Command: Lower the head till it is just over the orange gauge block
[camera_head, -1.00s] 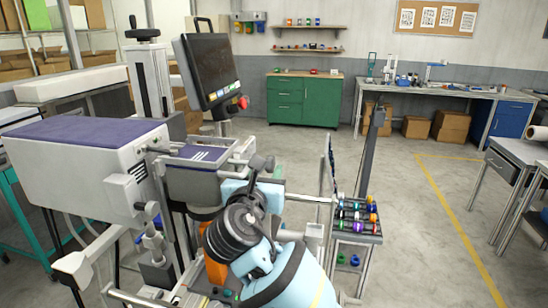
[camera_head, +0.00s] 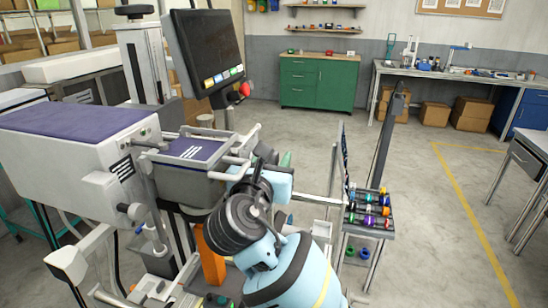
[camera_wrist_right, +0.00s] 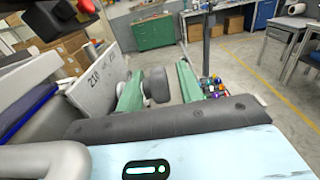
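The machine's head (camera_head: 185,165), a grey housing with a purple top, sits left of my right arm in the head view. The orange gauge block (camera_head: 210,262) stands upright below it, partly covered by my arm; the gap between them is not clear. My right gripper (camera_head: 275,160) is mostly hidden behind its own wrist, with a green finger showing beside a dark knob (camera_head: 263,153). In the right wrist view the green fingers (camera_wrist_right: 158,90) are spread, with the dark knob (camera_wrist_right: 156,86) between them and a gap on the right finger's side. My left gripper is out of view.
A screen with a red button (camera_head: 204,55) rises above the head. A crank-topped column (camera_head: 137,55) stands behind. A rack of colourful reels (camera_head: 368,208) stands close to the right of my arm. Open floor (camera_head: 430,230) lies further right.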

